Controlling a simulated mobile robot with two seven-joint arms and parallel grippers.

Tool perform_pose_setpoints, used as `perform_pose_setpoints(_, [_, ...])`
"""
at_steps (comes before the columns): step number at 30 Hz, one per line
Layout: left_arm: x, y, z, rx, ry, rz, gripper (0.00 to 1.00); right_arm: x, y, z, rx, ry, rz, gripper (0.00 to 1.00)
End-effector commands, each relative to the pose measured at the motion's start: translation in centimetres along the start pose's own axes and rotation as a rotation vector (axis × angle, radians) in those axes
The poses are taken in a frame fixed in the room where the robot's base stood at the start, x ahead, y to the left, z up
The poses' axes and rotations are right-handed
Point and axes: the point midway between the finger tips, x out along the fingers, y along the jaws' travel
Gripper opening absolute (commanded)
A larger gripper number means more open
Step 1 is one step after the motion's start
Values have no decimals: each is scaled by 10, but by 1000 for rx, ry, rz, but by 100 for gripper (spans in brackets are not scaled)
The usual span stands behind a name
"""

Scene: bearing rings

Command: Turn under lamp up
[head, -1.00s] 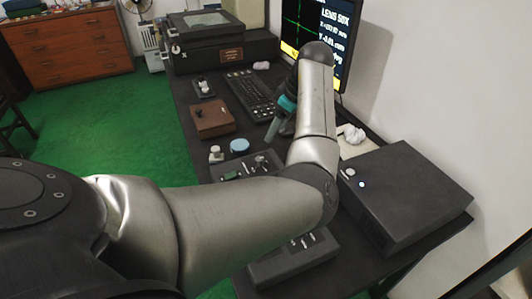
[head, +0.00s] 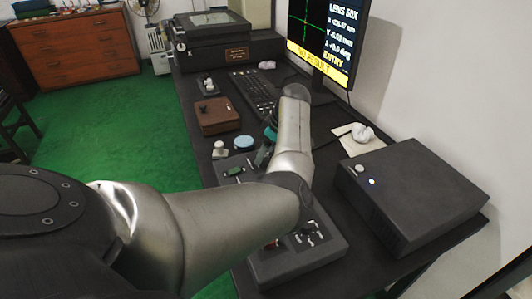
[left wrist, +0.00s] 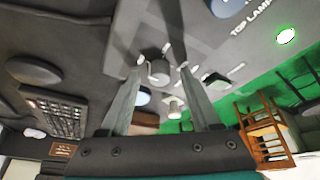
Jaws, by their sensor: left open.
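A dark control panel (head: 285,268) with knobs and a green switch (head: 233,171) lies on the bench, partly hidden behind my left arm. My left gripper (head: 260,158) is mostly hidden by its own arm in the head view, over the panel's far end. In the left wrist view the two fingers (left wrist: 161,76) are open, with a small dark knob (left wrist: 158,70) showing between the fingertips. I cannot tell whether they touch it, and its label is not readable. The words TOP LAMP show on the panel (left wrist: 220,45) near another knob (left wrist: 226,6). My right gripper is out of view.
A dark box (head: 412,195) with a small light stands right of the panel. A monitor (head: 322,40), keyboard (head: 252,92), brown box (head: 217,115) and blue round lid (head: 243,142) are beyond. The green floor on the left is open.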

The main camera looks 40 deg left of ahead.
Motion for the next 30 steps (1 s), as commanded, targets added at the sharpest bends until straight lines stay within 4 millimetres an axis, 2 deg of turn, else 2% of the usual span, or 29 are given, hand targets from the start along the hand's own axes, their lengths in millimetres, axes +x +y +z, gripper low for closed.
perform_pose_setpoints(3, [0, 0, 0, 0, 0, 0, 64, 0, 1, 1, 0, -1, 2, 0])
perform_pose_setpoints(20, [0, 0, 0, 0, 0, -1, 1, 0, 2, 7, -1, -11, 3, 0])
perform_pose_setpoints(30, [-1, 0, 0, 4, 0, 0, 0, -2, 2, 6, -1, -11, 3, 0])
